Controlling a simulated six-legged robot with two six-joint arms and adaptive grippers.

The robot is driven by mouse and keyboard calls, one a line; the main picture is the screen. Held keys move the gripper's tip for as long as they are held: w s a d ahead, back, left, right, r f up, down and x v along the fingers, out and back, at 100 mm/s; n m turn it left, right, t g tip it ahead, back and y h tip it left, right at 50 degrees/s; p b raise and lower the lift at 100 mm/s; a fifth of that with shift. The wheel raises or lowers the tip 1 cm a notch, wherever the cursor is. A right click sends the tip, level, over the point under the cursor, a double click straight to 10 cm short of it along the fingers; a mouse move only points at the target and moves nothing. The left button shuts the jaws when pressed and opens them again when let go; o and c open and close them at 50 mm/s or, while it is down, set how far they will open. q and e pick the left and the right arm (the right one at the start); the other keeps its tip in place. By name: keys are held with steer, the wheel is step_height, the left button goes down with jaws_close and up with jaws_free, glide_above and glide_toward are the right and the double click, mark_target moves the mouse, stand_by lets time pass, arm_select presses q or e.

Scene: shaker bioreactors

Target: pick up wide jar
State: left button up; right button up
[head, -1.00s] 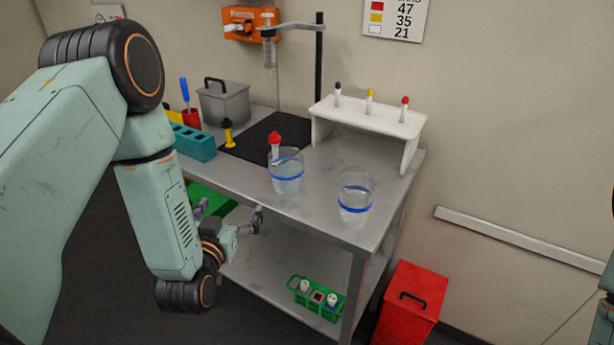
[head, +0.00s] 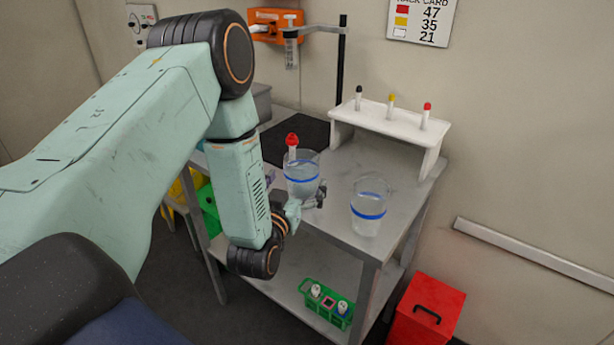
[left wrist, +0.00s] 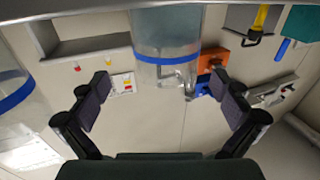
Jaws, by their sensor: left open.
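Two clear jars with blue bands stand on the steel bench: a left jar (head: 302,168) and a right jar (head: 368,208). I cannot tell which one is the wide jar. My left gripper (head: 308,202) is at the bench's front edge, close against the near side of the left jar. In the left wrist view, the open, empty fingers (left wrist: 163,84) are spread with one jar (left wrist: 166,30) ahead, roughly centred between them. Another jar (left wrist: 14,90) shows at the left edge. Contact with the glass cannot be told. My right gripper is out of view.
A red-capped item (head: 292,142) shows at the left jar's rim. A white rack (head: 385,118) with capped tubes stands behind. A black pole (head: 341,62) rises at the back. The lower shelf holds a green rack (head: 326,306). A red box (head: 428,312) stands right of the bench.

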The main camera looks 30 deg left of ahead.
mark_target(307, 157)
arm_select(q)
steer(key=x, duration=0.4)
steer(key=a+x, duration=0.1)
steer(key=shift+w+a+f, duration=0.15)
steer(key=shift+w+f, duration=0.1)
steer(key=shift+f, duration=0.05)
steer(key=shift+w+r, duration=0.1)
steer(key=shift+w, duration=0.05)
steer(key=shift+d+r, duration=0.25)
steer(key=shift+d, duration=0.1)
steer(key=shift+w+a+f, duration=0.1)
steer(key=shift+a+f, duration=0.2)
steer(key=shift+a, duration=0.05)
steer(key=c, duration=0.3)
steer(key=shift+c, duration=0.6)
steer(key=shift+d+r, duration=0.25)
steer(key=c, duration=0.5)
steer(key=shift+a+f, duration=0.15)
steer(key=shift+a, duration=0.05)
steer(key=c, duration=0.5)
steer(key=shift+d, duration=0.1)
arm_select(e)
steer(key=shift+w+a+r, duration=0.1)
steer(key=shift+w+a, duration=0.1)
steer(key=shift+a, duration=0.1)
